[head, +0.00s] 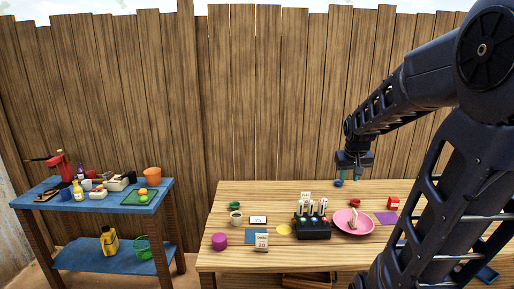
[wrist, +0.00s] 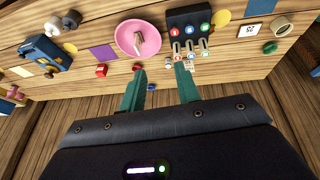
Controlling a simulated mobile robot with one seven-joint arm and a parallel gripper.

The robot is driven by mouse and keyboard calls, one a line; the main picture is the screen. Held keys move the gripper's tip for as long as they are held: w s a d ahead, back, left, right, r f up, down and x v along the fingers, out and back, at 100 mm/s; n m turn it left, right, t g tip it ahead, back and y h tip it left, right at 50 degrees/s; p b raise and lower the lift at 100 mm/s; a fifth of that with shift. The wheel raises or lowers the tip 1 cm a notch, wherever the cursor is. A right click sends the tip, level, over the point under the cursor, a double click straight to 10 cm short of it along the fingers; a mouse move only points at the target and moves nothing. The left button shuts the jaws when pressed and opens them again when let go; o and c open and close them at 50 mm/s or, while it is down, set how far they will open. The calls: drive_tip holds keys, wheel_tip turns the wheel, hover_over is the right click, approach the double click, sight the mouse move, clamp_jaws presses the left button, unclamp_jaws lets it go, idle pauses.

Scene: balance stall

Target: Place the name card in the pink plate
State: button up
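The pink plate (head: 342,228) lies on the wooden table, right of a black block. It also shows in the wrist view (wrist: 126,42). A small pale, brownish item (head: 354,217) lies in it. Several white cards are on the table: a flat dark-edged one (head: 258,220), a standing one with printing (head: 261,242) and a small one (head: 305,195) behind the black block. I cannot tell which is the name card. My gripper (head: 349,178) is open and empty, high over the back of the table behind the plate. Its green fingers stand apart in the wrist view (wrist: 160,84).
The black block (head: 312,231) holds several marked, upright items. A yellow disc (head: 284,230), a mug (head: 236,218), a magenta cylinder (head: 219,242), a purple square (head: 386,218) and a red box (head: 393,203) surround it. A cluttered blue shelf (head: 120,205) stands left.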

drive_tip(key=s+a+r, duration=0.2)
drive_tip(key=s, duration=0.5)
drive_tip(key=s+a+r+y, duration=0.1)
drive_tip(key=s+r, duration=0.1)
drive_tip(key=s, duration=0.5)
drive_tip(key=shift+a+r, duration=0.15)
drive_tip(key=shift+a, duration=0.25)
